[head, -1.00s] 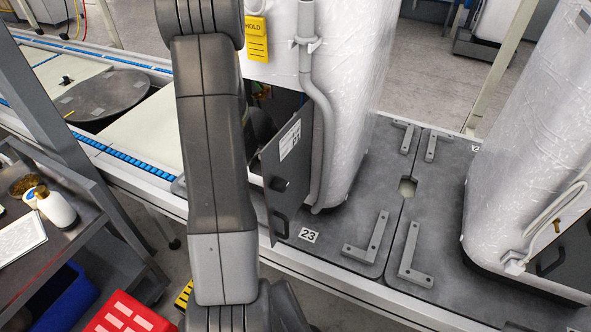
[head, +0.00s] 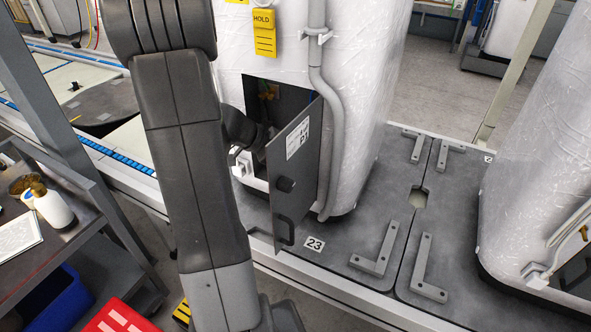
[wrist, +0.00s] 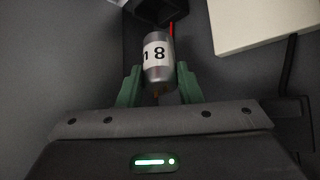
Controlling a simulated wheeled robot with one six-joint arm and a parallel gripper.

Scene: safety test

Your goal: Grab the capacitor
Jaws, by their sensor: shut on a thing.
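The capacitor (wrist: 157,73) is a small silver cylinder with a white label, partly readable as ending in "8". It shows in the wrist view between the green fingers of my gripper (wrist: 158,83). The fingers are shut on its sides. A red wire (wrist: 171,29) shows just beyond its far end; whether it is joined to the capacitor I cannot tell. In the head view my wrist reaches into the open compartment (head: 257,90) of the white wrapped unit (head: 365,85); my fingers and the capacitor are hidden there.
The compartment's dark door (head: 296,165) stands open just right of my wrist. A grey pipe (head: 328,130) runs down beside it. A pale box (wrist: 250,22) is at upper right in the wrist view. A cart (head: 80,210) with a bottle (head: 52,208) stands at left.

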